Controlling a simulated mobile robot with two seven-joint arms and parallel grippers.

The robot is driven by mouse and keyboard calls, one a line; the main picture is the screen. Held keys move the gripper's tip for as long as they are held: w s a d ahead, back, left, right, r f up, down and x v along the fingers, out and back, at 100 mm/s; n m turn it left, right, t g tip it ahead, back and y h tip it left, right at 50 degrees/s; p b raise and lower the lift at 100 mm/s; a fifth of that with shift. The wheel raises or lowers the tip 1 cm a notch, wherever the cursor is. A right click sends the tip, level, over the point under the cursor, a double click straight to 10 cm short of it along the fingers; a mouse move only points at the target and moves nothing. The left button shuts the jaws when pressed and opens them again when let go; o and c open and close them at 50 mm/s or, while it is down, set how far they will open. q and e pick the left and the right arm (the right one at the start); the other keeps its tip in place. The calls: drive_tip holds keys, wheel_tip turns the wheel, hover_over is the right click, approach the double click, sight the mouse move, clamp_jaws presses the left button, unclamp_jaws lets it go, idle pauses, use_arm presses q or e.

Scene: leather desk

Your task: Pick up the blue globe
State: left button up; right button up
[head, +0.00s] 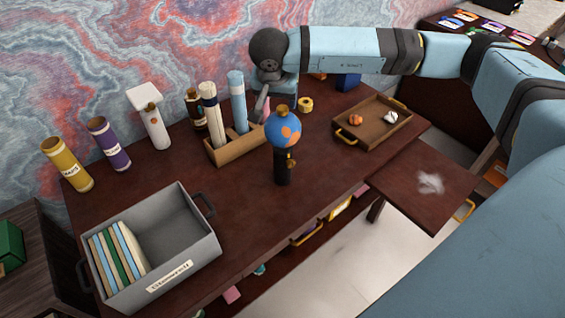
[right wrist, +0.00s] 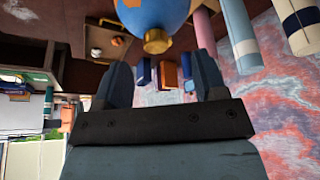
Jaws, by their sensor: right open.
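The blue globe (head: 284,130) has orange patches and a gold cap, and stands upright on a black stand near the middle of the desk. My right gripper (head: 266,98) is behind and above it in the head view, partly hidden by the globe. In the right wrist view the fingers of this gripper (right wrist: 162,66) are spread and empty. The globe (right wrist: 168,10) is at the top edge there, its gold cap (right wrist: 157,41) just beyond the fingertips and cut off above. My left gripper is not in view.
A wooden holder (head: 232,149) with tall cylinders stands close left of the globe. A wooden tray (head: 376,138) with small items lies to the right. A grey bin (head: 172,240) with books is at the front left. The desk between bin and globe is clear.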

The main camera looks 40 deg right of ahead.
sight(282, 108)
drive_tip(key=p+x, duration=0.1)
drive_tip(key=x, duration=0.4)
drive_tip(key=shift+s+d+r+p, duration=0.1)
drive_tip(key=shift+s+d+p, duration=0.05)
drive_tip(key=shift+d+p, duration=0.2)
drive_tip(key=shift+f, duration=0.3)
clamp_jaws()
